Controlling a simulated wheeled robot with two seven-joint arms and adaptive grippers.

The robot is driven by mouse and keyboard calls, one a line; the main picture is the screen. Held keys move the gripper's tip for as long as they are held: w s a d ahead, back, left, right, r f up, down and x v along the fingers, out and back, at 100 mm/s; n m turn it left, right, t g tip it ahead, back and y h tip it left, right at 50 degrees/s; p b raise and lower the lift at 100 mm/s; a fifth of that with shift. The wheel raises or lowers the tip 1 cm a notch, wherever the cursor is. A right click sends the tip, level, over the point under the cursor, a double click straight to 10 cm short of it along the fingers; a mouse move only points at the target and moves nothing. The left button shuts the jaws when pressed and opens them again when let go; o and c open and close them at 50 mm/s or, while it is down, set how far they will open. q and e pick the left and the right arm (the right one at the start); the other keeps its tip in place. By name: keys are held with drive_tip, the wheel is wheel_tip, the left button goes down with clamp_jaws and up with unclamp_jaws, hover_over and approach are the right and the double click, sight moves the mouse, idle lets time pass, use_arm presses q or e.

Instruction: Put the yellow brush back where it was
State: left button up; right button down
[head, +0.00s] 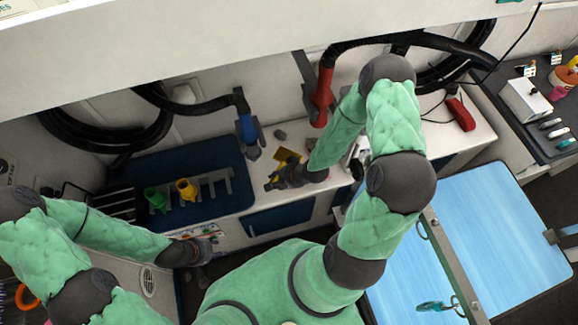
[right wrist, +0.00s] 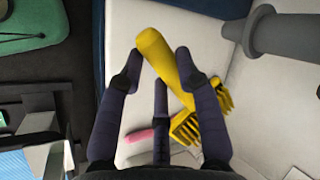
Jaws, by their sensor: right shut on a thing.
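The yellow brush (right wrist: 155,52) has a rounded handle and a bristled head. In the right wrist view its handle lies between the fingers of my right gripper, which is shut on it. The head points toward the lower right of that view. In the head view a bit of yellow (head: 287,155) shows beside my right gripper (head: 274,183), over the white counter (head: 228,228). Whether the brush touches the counter is unclear. My left gripper (head: 213,240) is at the counter's front, away from the brush; its fingers are too small to read.
A dark blue mat (head: 205,155) on the left holds a grey slotted rack (head: 218,185) with green (head: 155,197) and yellow (head: 186,188) pieces. Blue (head: 246,128) and red (head: 322,95) hose nozzles stand behind. A pink item (right wrist: 140,136) lies near the brush. A blue-topped table (head: 500,220) is right.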

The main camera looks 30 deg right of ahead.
drive_tip(key=w+d, duration=0.1)
drive_tip(key=w+d+f, duration=0.1)
drive_tip(key=d, duration=0.1)
drive_tip(key=w+d+f, duration=0.1)
drive_tip(key=shift+w+d+f+p, duration=0.1)
drive_tip(key=shift+w+d+p, duration=0.2)
drive_tip(key=shift+w, duration=0.1)
drive_tip(key=w+d+f, duration=0.1)
drive_tip(key=f, duration=0.1)
drive_tip(key=w+d+f, duration=0.2)
drive_tip(key=f, duration=0.1)
drive_tip(key=shift+d+f, duration=0.15)
drive_tip(key=shift+f, duration=1.7)
drive_tip(key=shift+f+b, duration=0.4)
drive_tip(key=c, duration=0.9)
unclamp_jaws()
drive_tip(key=shift+o, duration=0.2)
